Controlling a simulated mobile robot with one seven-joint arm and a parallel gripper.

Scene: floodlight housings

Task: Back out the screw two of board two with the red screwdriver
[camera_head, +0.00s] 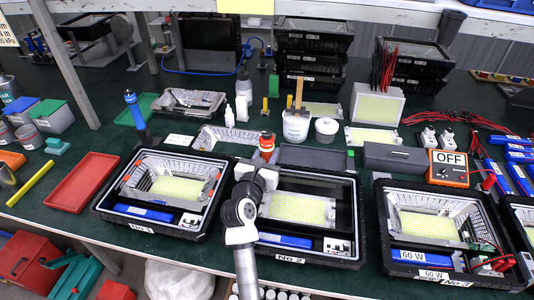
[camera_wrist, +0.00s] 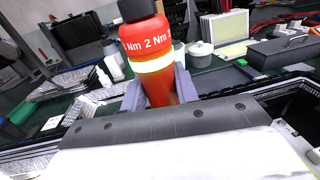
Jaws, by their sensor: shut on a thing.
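The red screwdriver (camera_head: 267,142) stands up from my gripper (camera_head: 264,163) over the left part of the NO 2 housing. In the wrist view its red handle (camera_wrist: 150,50), with a pale band and "Nm" lettering, sits between my grey fingers (camera_wrist: 160,92), which are shut on it. Its tip is hidden in both views. Board two (camera_head: 297,208), a yellow LED panel, lies in the black NO 2 housing (camera_head: 352,190). My arm covers the housing's left side. Screw two cannot be made out.
The NO 1 housing (camera_head: 98,207) stands left and a 60 W housing (camera_head: 382,222) right. A blue screwdriver (camera_head: 134,108) stands behind NO 1. A white tub (camera_head: 296,126) stands behind NO 2. An empty red tray (camera_head: 80,183) lies far left. An orange meter reading OFF (camera_head: 448,168) is at right.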

